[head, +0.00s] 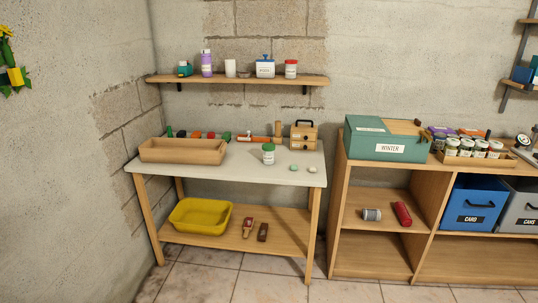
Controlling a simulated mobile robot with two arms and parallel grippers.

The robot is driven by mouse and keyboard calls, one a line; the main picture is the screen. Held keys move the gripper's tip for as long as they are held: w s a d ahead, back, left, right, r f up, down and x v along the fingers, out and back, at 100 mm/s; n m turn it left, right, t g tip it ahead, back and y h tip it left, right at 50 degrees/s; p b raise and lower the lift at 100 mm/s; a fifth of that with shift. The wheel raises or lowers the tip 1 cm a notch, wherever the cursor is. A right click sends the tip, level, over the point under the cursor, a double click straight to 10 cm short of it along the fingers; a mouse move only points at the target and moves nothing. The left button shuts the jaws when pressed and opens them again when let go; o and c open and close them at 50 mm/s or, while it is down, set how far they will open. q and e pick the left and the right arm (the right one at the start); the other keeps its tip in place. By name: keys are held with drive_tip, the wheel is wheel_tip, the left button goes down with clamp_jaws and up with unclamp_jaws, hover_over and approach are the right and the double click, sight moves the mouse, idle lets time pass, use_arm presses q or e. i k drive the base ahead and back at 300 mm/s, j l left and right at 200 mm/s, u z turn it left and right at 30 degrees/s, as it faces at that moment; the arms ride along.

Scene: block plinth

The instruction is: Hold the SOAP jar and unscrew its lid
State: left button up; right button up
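A small jar (268,157) with a green lid and a pale label stands upright on the white-topped table (222,170). Its lid is on. The label is too small to read, so I cannot tell whether it is the SOAP jar. Another jar (291,71), white with a red lid, stands on the wall shelf (235,80). Several white-labelled jars stand in a wooden tray (476,160) on the cabinet at the right, and their labels are also unreadable. Neither of my grippers is in view.
A tan bin (182,151), tools and a wooden box (303,136) line the table's back; its front edge is mostly clear. Two small pale lumps lie right of the jar. A yellow tub (201,216) is below. A green WINTER box (384,138) stands on the cabinet.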

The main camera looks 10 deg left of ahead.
sight(268, 157)
drive_tip(key=i+j+z, duration=0.15)
drive_tip(key=z, duration=0.25)
drive_tip(key=i+j+z, duration=0.1)
drive_tip(key=j+z, duration=0.3)
drive_tip(key=l, duration=0.1)
